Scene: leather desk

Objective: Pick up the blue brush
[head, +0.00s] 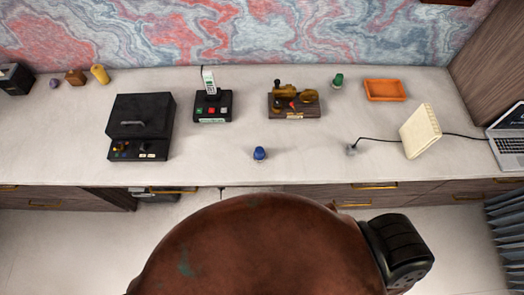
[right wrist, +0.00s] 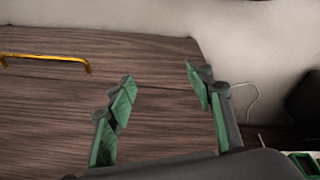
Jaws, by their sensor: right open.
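A small blue object (head: 260,154), which looks like the blue brush, stands on the light desk top (head: 220,160) near its front edge, around the middle of the head view. It is small here and its bristles cannot be made out. My right gripper (right wrist: 160,88) shows only in the right wrist view. Its green-padded fingers are spread apart with nothing between them, in front of a dark wood drawer front. The blue brush is not seen in that view. My left gripper is not in view.
Desk around the brush is clear.

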